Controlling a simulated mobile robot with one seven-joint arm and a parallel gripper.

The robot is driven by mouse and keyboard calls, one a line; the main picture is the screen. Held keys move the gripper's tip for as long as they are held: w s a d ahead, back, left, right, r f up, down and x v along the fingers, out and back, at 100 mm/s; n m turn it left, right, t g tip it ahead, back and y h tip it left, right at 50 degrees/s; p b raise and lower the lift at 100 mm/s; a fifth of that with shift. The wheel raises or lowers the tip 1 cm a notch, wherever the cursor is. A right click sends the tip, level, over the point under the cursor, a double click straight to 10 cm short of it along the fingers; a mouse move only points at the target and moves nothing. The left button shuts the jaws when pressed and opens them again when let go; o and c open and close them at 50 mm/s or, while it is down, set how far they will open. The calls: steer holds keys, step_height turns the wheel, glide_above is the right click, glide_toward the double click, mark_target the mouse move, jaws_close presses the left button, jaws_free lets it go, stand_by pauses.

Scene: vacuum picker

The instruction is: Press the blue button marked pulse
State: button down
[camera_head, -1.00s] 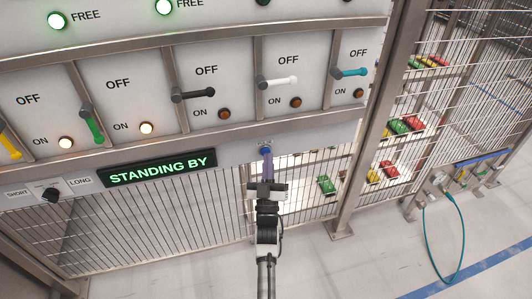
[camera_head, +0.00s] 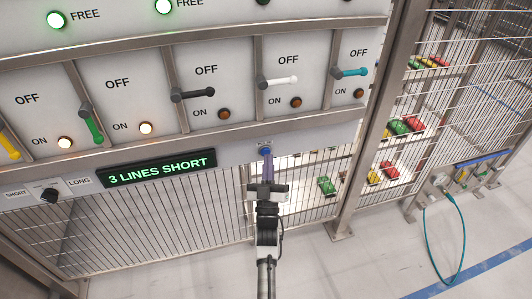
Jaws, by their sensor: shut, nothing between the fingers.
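My gripper (camera_head: 267,160) is shut and points up at the lower panel, with nothing seen between its purple fingers. Its tip is at the blue button (camera_head: 265,150), just under a small label plate that is too small to read. The tip covers much of the button and looks to be touching it or very close; I cannot tell how far the button is pressed in. The display (camera_head: 158,170) left of the button reads "3 LINES SHORT" in green.
A row of coloured levers, among them a black one (camera_head: 193,93) and a white one (camera_head: 279,81), sits above. A black selector knob (camera_head: 49,195) between SHORT and LONG is at lower left. Mesh fencing (camera_head: 170,235) runs below; red, green and yellow blocks lie behind it.

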steer(key=shift+s+d, duration=0.15)
steer(key=shift+s, duration=0.2)
steer(key=shift+s+d+p, duration=0.1)
steer(key=shift+s+d, duration=0.15)
steer(key=shift+s, duration=0.55)
steer(key=shift+s+d+p, duration=0.15)
steer(key=shift+s+d, duration=0.1)
steer(key=shift+s, duration=0.55)
steer(key=shift+s+d+p, duration=0.1)
steer(key=shift+s+d, duration=0.15)
steer(key=shift+s, duration=0.55)
steer(key=shift+r, duration=0.1)
